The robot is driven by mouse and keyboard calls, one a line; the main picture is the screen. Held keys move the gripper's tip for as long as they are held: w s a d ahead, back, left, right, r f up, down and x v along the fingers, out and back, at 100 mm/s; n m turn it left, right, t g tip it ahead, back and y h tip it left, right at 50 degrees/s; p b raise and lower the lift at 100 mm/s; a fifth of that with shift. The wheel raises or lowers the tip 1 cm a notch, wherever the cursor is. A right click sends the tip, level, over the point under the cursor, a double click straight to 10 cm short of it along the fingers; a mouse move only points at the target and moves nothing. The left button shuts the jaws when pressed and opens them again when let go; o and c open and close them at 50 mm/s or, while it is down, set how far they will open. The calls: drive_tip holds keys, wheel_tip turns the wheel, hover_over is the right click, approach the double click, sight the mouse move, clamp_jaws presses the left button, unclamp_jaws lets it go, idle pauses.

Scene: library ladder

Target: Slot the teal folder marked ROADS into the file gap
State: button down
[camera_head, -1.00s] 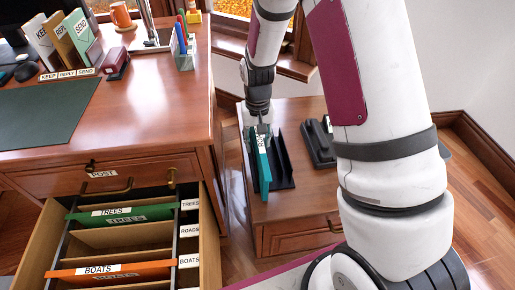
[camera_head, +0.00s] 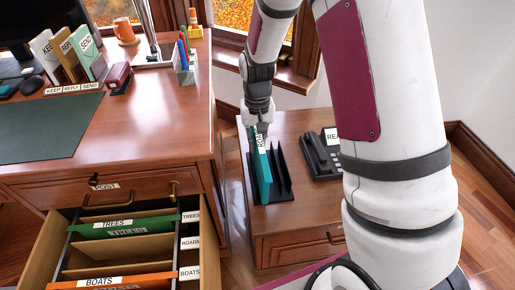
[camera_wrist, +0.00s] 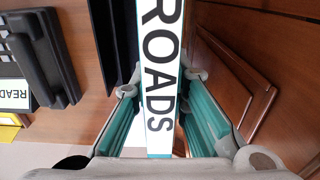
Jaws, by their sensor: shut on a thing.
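The teal folder (camera_head: 263,180) stands upright at the left side of a black rack (camera_head: 284,192) on the low side cabinet. Its white label (camera_wrist: 160,75) reads ROADS in the wrist view. My gripper (camera_head: 262,130) is shut on the folder's upper part from above, and the label shows between the fingers (camera_wrist: 160,105). I cannot tell whether the folder is clear of the rack. The file gap (camera_head: 125,250) is in the open desk drawer, beside a ROADS tag (camera_head: 190,243), between the green TREES folder (camera_head: 130,227) and the orange BOATS folder (camera_head: 115,282).
A black phone (camera_head: 320,155) sits right of the rack and also shows in the wrist view (camera_wrist: 45,60). The desk (camera_head: 140,125) holds a green mat, sorted folders, a stapler and a pen holder. The desk's right edge lies between rack and drawer.

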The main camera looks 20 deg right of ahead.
drive_tip(key=r+p, duration=0.1)
drive_tip(key=r, duration=0.4)
drive_tip(key=shift+s+r, duration=0.15)
drive_tip(key=shift+s, duration=0.05)
drive_tip(key=s+r+n+p, duration=0.1)
drive_tip(key=s+r+p, duration=0.3)
drive_tip(key=r+p, duration=0.4)
drive_tip(key=s+r+n+p, duration=0.1)
drive_tip(key=s+r+p, duration=0.4)
drive_tip(key=r+p, duration=0.4)
drive_tip(key=p, duration=0.4)
drive_tip(key=shift+s+r, duration=0.15)
drive_tip(key=shift+s, duration=0.15)
